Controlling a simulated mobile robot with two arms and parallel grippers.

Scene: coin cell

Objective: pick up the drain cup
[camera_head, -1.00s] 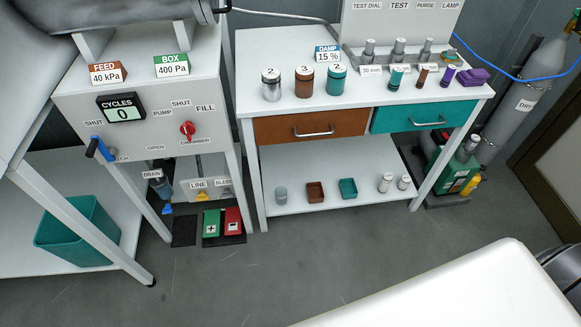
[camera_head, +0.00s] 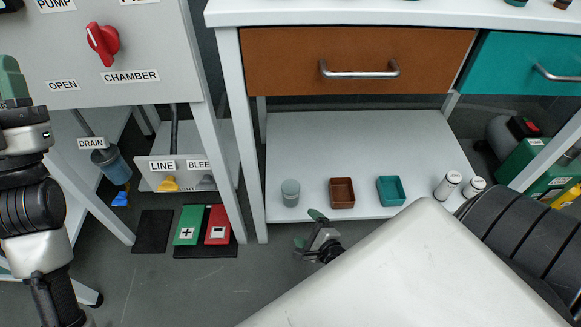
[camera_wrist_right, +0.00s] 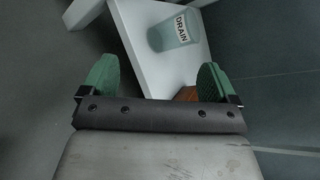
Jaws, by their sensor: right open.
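The drain cup (camera_head: 290,193) is a small grey translucent cup. It stands upright near the left front corner of the white lower shelf (camera_head: 330,127). The right wrist view shows the cup (camera_wrist_right: 174,32) with its DRAIN label, beyond the fingertips and nearer the right-hand finger. My right gripper (camera_head: 309,229) is open and empty, just in front of the shelf edge and to the right of the cup, not touching it. It also shows in the right wrist view (camera_wrist_right: 160,78).
A brown box (camera_head: 342,193) and a teal box (camera_head: 391,190) stand right of the cup, then two white canisters (camera_head: 447,185). A table leg (camera_head: 248,150) rises left of the cup. Green and red pedals (camera_head: 203,225) lie on the floor. A bluish container (camera_head: 112,165) hangs under the left bench.

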